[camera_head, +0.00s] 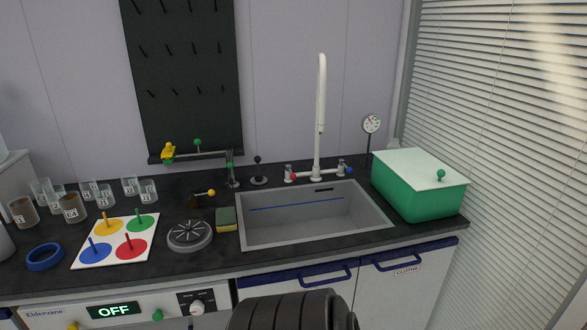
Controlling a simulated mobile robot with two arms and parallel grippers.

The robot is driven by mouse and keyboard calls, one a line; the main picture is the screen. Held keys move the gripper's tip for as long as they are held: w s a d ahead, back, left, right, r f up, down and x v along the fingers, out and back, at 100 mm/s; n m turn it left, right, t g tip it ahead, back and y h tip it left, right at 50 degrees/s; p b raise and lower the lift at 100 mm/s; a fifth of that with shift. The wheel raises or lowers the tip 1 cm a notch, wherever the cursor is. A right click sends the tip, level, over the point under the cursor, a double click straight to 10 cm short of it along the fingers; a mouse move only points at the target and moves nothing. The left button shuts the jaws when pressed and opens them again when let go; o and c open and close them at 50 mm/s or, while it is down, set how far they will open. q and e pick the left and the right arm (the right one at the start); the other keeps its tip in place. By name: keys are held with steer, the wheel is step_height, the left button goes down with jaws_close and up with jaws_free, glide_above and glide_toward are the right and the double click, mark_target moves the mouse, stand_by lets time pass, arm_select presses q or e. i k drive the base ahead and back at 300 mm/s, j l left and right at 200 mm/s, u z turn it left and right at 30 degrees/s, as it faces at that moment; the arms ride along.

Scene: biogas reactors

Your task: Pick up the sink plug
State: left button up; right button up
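What looks like the sink plug (258,180) is a small dark disc with an upright stem and a black ball knob. It stands on the dark counter behind the left back corner of the sink (385,222), to the left of the tap (321,125). The sink is a grey rectangular basin with a blue line along its inside wall, and it looks empty. Neither of my grippers is in view. A dark ribbed part at the bottom middle looks like part of my own body and hides some of the cabinet front.
A round grey slotted disc (190,235) and a sponge (226,219) lie left of the sink. A white board with coloured discs (85,263), a blue ring (44,257) and several beakers stand further left. A green lidded box (415,196) stands right.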

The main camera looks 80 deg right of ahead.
mark_target(258, 159)
steer(key=z, duration=2.5)
steer(key=l+z, duration=0.3)
steer(key=l, duration=0.25)
steer(key=i+l+z, duration=0.15)
steer(key=l+z, duration=0.15)
steer(key=l, duration=0.25)
